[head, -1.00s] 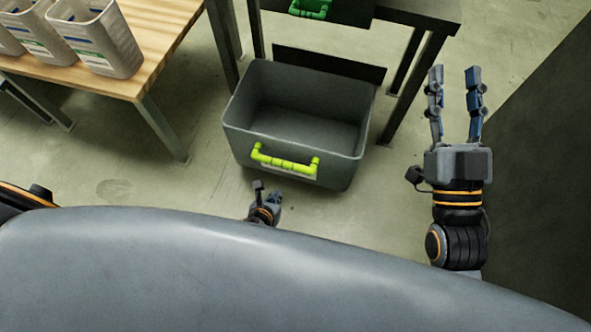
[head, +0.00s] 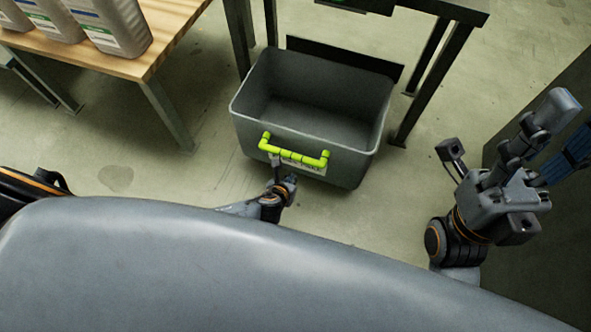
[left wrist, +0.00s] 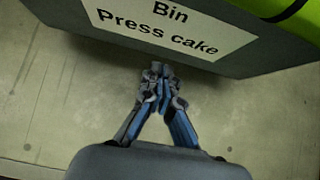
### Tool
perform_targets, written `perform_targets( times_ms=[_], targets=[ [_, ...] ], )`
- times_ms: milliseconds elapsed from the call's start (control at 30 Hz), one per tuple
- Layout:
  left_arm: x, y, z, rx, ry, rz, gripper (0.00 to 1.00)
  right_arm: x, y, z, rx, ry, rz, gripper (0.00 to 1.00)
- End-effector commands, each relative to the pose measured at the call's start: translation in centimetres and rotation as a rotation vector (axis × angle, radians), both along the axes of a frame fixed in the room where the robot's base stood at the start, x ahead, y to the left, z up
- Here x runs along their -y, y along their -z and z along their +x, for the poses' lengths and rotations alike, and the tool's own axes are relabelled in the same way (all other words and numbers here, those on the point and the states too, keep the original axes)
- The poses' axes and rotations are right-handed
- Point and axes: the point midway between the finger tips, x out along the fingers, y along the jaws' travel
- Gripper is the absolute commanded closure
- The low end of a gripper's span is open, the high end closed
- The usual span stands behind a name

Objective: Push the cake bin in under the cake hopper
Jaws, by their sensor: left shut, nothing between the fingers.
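The cake bin (head: 345,158) is an open, empty grey box on the floor with a yellow-green handle (head: 293,153) on its front. Its label, "Bin Press cake" (left wrist: 165,22), shows in the left wrist view. The bin's back edge is close to a dark-legged stand (head: 425,80); the cake hopper cannot be clearly made out. My left gripper (head: 283,180) is shut and empty, low at the bin's front below the handle. In the left wrist view its fingertips (left wrist: 158,72) are by the front's lower edge; contact cannot be told. My right gripper (head: 572,125) is open and empty at the right.
A wooden table (head: 165,45) with several pale containers (head: 112,25) stands at the left. The stand's dark legs flank the space behind the bin. A dark surface (head: 560,240) is at the right, near my right arm. Floor is clear between table and bin.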

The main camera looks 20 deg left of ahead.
Motion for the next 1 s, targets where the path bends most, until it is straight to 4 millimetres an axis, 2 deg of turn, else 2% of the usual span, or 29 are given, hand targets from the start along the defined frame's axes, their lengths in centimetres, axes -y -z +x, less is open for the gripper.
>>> perform_targets(
  times_ms=[33,133,300,767,867,1000],
  targets=[
    [0.0,1.3,0.8,0.002,-0.001,0.000,1.00,0.0,1.4,0.0,-0.002,0.000,-0.001,0.60],
    [0.1,0.7,2.5,0.004,-0.001,-0.002,1.00,0.0,1.6,0.0,-0.002,0.001,-0.001,0.60],
    [0.1,0.6,4.0,0.001,0.000,0.000,1.00,0.0,1.4,0.2,0.016,0.002,-0.003,0.60],
    [0.2,0.4,4.6,0.000,-0.001,-0.001,1.00,-0.1,1.2,0.3,0.018,0.001,-0.005,0.60],
    [0.2,0.3,5.7,0.003,-0.001,0.001,1.00,-0.1,1.0,0.3,0.018,0.001,-0.005,0.60],
    [0.3,0.2,9.1,0.006,-0.001,0.002,1.00,0.0,1.0,0.0,0.019,0.001,0.000,0.60]
  ],
)
